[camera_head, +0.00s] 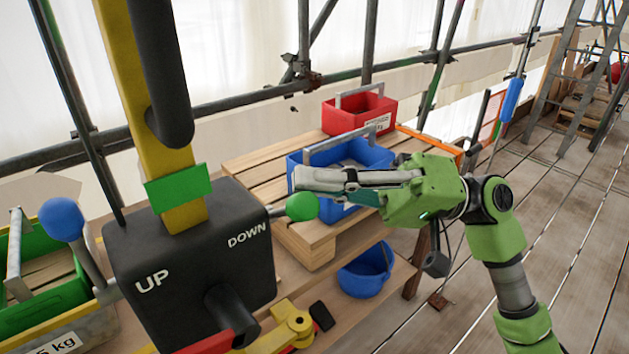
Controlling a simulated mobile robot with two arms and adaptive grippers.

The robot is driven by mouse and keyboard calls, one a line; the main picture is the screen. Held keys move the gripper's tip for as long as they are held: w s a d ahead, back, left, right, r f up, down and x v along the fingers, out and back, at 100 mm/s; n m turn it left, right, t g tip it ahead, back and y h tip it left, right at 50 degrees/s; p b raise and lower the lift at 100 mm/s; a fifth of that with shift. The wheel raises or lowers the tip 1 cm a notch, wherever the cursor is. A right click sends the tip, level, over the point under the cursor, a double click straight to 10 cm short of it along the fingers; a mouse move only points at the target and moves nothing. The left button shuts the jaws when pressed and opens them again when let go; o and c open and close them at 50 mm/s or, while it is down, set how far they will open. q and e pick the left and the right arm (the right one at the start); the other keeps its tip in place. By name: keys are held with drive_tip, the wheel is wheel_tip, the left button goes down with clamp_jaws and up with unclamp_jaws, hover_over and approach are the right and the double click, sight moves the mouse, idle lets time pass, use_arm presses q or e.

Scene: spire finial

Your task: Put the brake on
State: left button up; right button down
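A dark hoist box (190,265) marked UP and DOWN stands at the left on a yellow post (145,95) with a green band (178,187). A blue-knobbed lever (62,219) sticks out on its UP side and a green-knobbed lever (301,206) on its DOWN side. A red bar (208,343) and a yellow piece (290,325) with a black end show below; which part is the brake I cannot tell. My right gripper (298,180) points left, its fingertips just above the green knob in the picture; contact and finger gap are unclear. My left gripper is out of view.
A wooden bench (305,240) behind carries a blue tool crate (300,180) and a red one (350,115). A blue bucket (365,272) sits on its lower shelf. A green crate (50,290) is at far left. Scaffold poles run behind; the plank floor at right is mostly clear.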

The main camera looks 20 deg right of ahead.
drive_tip(key=shift+s+a+f, duration=0.15)
drive_tip(key=shift+f, duration=0.15)
drive_tip(key=v, duration=1.2)
drive_tip(key=shift+r, duration=0.25)
